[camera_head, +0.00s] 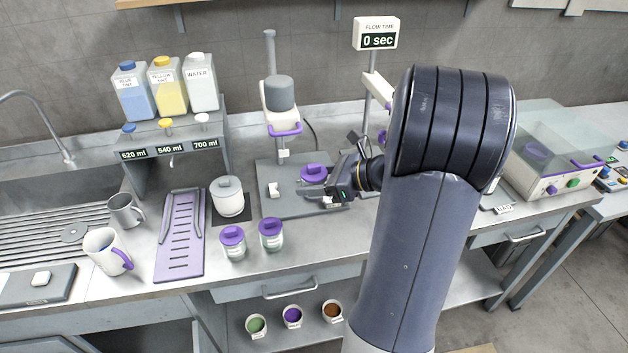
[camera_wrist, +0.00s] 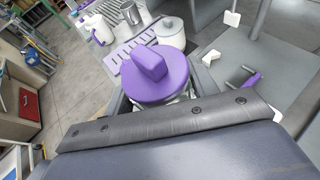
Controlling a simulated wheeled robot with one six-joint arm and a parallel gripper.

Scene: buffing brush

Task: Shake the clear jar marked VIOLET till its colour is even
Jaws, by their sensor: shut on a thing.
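My gripper (camera_head: 335,187) is shut on a jar with a round purple lid (camera_head: 314,172), over the grey base plate of the mixing stand (camera_head: 262,200). In the wrist view the same purple lid (camera_wrist: 155,72), with its block-shaped knob, fills the middle, just beyond my gripper's dark body. The jar's walls, label and contents are almost all hidden, so I cannot read its marking or judge its colour.
A white lidded pot (camera_head: 228,199), a purple slotted rack (camera_head: 181,238), a metal mug (camera_head: 125,211) and a white mug (camera_head: 103,250) stand to the left. Tint bottles (camera_head: 168,88) sit on the dispenser. The flow timer (camera_head: 377,38) reads 0 sec. A glass-lidded machine (camera_head: 552,180) is right.

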